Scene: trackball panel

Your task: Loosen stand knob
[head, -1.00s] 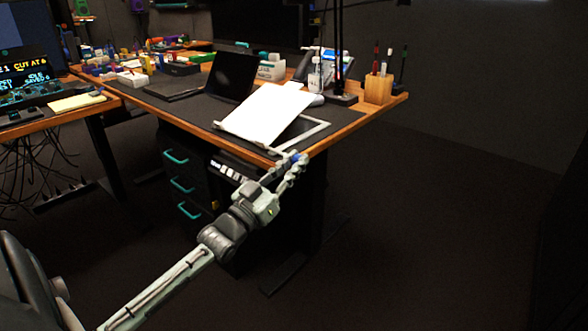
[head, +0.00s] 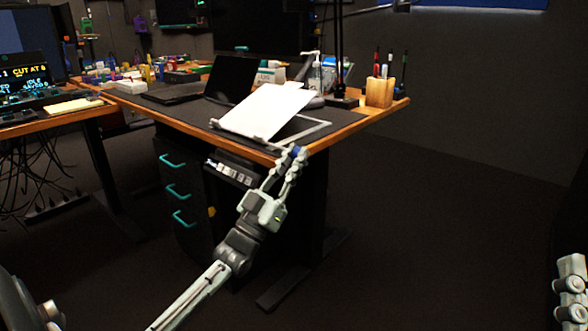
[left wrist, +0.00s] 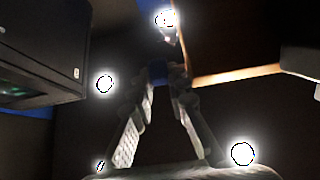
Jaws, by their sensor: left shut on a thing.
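The stand (head: 312,130) is a light grey frame on the desk near its front right corner, with a tilted white sheet or plate (head: 266,109) on it. A small blue knob (head: 297,151) is at the stand's front end by the desk edge. My left gripper (head: 293,153) reaches up from below and is shut on the knob, which its fingers partly hide. The left wrist view shows the two fingers (left wrist: 163,80) converging around a dark blue part. My right gripper (head: 570,288) is cut off at the right edge of the head view, away from the desk.
The desk (head: 365,117) holds a laptop (head: 229,78), a wooden pen holder (head: 380,91) and a bottle (head: 316,80). A dark drawer unit (head: 178,187) with teal handles stands underneath, left of my left arm. The floor on the right is clear.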

